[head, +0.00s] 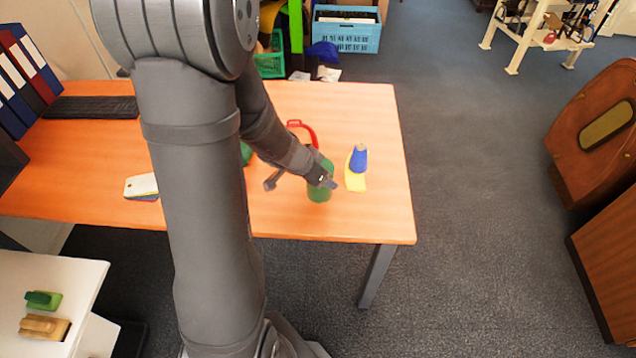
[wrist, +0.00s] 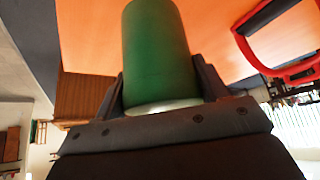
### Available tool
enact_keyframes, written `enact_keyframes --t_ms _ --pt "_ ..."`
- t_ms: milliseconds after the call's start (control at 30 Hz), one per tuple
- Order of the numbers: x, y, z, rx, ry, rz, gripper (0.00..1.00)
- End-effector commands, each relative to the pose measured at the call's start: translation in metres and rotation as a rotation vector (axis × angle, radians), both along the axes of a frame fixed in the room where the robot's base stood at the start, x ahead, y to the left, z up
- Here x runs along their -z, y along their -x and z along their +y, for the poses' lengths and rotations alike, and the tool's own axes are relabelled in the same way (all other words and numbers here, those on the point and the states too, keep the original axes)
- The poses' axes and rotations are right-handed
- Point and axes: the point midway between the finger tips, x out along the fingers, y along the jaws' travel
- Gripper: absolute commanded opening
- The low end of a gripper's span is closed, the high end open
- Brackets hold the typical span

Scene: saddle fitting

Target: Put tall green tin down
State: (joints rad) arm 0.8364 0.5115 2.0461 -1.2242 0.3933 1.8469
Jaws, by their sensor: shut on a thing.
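The tall green tin (head: 319,190) is in my gripper (head: 322,180) over the front right part of the orange table (head: 370,218). In the wrist view the tin (wrist: 157,50) sits between the two fingers of my gripper (wrist: 163,88), which is shut on it. Its pale end (wrist: 160,107) faces the palm. In the head view the gripper covers part of the tin. I cannot tell whether its base touches the table.
A blue cone-shaped thing (head: 359,158) stands beside a yellow piece (head: 355,182), just right of the tin. A red-handled thing (head: 305,128) lies behind it; its red loop (wrist: 280,55) also shows in the wrist view. The table's front right corner is clear.

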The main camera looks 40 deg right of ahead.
Motion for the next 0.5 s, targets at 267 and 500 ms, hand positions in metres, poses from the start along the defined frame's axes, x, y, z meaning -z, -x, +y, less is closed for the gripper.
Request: enact_keyframes --t_ms 267,500 --pt "0.019 -0.004 0.001 0.001 -0.002 0.003 0.35" --pt "0.041 -0.005 0.001 0.001 -0.002 -0.001 0.35"
